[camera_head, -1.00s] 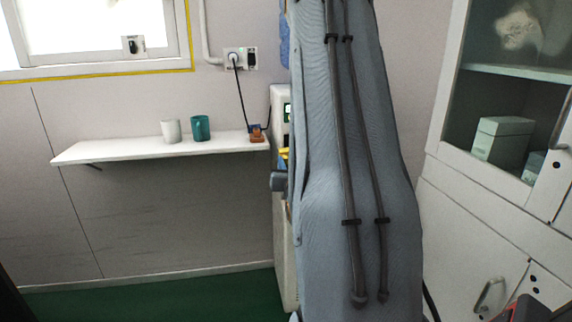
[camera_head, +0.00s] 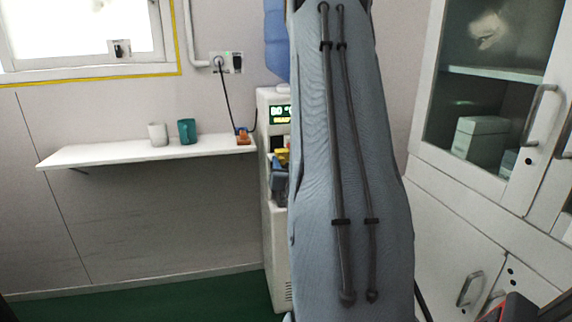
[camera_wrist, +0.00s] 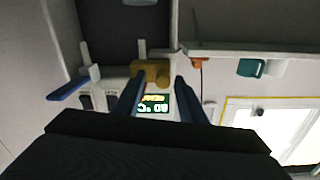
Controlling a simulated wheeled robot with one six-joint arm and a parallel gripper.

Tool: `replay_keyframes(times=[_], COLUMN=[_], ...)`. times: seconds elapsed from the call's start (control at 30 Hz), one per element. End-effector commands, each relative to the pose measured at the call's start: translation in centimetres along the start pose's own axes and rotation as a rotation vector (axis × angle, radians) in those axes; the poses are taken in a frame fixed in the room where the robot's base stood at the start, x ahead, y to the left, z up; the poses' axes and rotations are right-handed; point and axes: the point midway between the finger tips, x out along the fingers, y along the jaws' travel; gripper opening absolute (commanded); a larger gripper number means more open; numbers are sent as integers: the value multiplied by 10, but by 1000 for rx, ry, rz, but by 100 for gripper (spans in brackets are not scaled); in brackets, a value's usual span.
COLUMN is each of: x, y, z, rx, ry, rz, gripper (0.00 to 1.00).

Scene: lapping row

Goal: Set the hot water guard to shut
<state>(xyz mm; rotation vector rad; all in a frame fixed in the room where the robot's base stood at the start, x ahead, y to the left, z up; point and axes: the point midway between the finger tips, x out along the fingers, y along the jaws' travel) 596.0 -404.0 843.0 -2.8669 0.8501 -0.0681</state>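The yellow hot water guard (camera_head: 282,157) is on the front of the white water dispenser (camera_head: 276,250), partly hidden behind my arm in the head view. In the wrist view, which is upside down, the yellow guard (camera_wrist: 151,72) lies between and just beyond my fingertips. My gripper (camera_wrist: 160,80) is open, with its two dark blue fingers apart on either side of the guard's line. I cannot tell whether the fingers touch it. The lit display (camera_wrist: 153,104) shows between the fingers and reads 80 °C. The guard's exact setting is unclear.
A wall shelf (camera_head: 100,157) left of the dispenser holds a white mug (camera_head: 158,135), a teal mug (camera_head: 187,131) and an orange block (camera_head: 243,137). A glass-door cabinet (camera_head: 425,140) stands at the right. A blue lever (camera_wrist: 68,90) shows beside the guard. Green floor is free at lower left.

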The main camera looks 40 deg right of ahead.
Motion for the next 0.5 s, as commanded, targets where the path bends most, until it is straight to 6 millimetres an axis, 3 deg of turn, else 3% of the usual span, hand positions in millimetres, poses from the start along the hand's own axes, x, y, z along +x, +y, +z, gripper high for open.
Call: replay_keyframes(times=[0.17,0.5], x=[-16,-67], y=[1,4], z=[0,0], rx=[0,0], ry=[-1,0], rz=[1,7], gripper=[37,37])
